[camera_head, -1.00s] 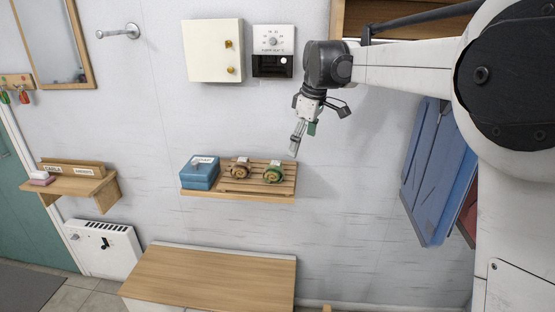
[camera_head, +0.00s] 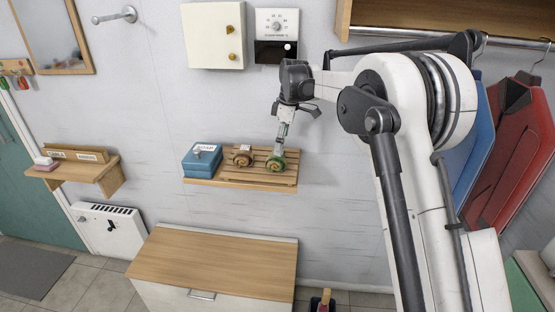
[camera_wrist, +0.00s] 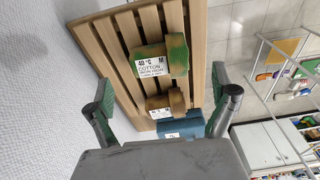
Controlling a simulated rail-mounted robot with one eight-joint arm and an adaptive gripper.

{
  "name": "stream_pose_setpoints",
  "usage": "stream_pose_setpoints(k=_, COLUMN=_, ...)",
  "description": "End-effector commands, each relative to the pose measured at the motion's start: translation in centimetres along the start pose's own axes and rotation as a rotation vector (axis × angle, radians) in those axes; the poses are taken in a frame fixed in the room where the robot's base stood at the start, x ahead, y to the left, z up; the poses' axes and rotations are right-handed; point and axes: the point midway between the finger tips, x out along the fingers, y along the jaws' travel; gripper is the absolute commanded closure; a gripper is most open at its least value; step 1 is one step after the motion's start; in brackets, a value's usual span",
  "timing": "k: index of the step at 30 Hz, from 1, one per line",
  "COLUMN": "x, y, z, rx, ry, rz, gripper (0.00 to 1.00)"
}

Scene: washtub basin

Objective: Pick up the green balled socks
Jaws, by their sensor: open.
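The green balled socks (camera_head: 276,163) sit on the right part of a slatted wooden shelf (camera_head: 230,181). In the wrist view the green socks (camera_wrist: 176,50) carry a white label reading 40 °C, M, cotton. My gripper (camera_head: 281,143) is just above the green socks, pointing down at them. In the wrist view my gripper (camera_wrist: 163,98) is open, its two green-padded fingers wide apart with nothing between the tips. The socks lie beyond the fingertips, and I cannot tell whether any finger touches them.
Brown balled socks (camera_head: 242,156) sit just left of the green ones, with a blue box (camera_head: 202,159) further left. A white wall cabinet (camera_head: 214,36) and a control panel (camera_head: 277,37) are above. A wooden-topped cabinet (camera_head: 212,258) stands below.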

Motion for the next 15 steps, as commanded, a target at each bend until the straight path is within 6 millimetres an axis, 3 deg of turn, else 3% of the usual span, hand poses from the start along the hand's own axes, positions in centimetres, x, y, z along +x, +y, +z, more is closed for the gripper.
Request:
stream_pose_setpoints(k=11, x=3.0, y=0.0, z=-0.1, rx=0.001, ry=0.0, rz=0.0, gripper=0.08)
stream_pose_setpoints(k=15, x=5.0, y=0.1, z=-0.3, rx=0.001, ry=0.0, rz=0.001, gripper=0.08)
